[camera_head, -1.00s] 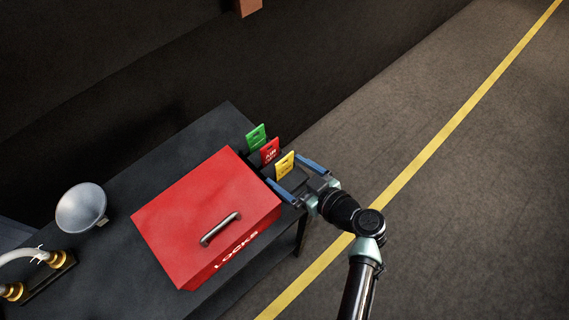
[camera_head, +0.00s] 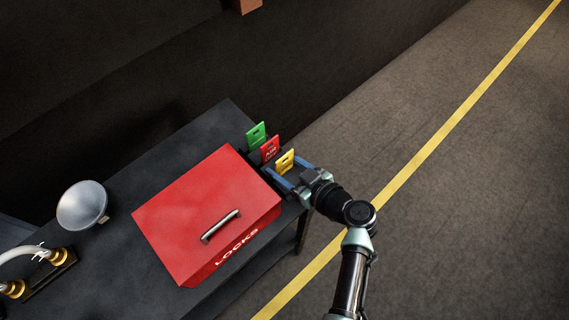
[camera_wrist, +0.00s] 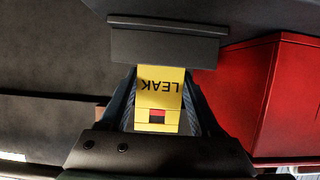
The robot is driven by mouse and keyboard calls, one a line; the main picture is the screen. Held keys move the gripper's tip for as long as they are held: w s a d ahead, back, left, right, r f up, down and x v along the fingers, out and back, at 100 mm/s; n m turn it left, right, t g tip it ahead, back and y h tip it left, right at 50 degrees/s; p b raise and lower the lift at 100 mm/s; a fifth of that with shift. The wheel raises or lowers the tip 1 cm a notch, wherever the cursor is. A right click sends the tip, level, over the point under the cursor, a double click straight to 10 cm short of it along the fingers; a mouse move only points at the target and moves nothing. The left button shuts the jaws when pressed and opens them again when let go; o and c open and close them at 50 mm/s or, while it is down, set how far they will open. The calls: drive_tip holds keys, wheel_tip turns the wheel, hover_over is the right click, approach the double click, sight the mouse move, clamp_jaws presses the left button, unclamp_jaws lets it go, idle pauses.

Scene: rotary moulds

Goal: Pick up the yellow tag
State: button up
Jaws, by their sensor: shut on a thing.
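The yellow tag (camera_head: 285,161) stands upright at the right edge of the dark table, nearest in a row of tags. In the wrist view the yellow tag (camera_wrist: 162,88) reads "LEAK" upside down and sits between my fingers, against a dark holder block (camera_wrist: 164,45). My gripper (camera_head: 283,172) is shut on the yellow tag; it also shows in the wrist view (camera_wrist: 160,100). The tag's lower part is hidden by my fingers in the head view.
A red tag (camera_head: 269,148) and a green tag (camera_head: 256,134) stand just behind it. A red "LOCKS" box (camera_head: 190,205) sits close on the left. A metal dish lamp (camera_head: 82,205) stands at the table's left. The floor at right is clear.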

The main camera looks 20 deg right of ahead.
sight(285, 156)
drive_tip(key=shift+r, duration=0.15)
wheel_tip(285, 156, up, 10)
drive_tip(key=shift+f, duration=0.15)
idle(0.5)
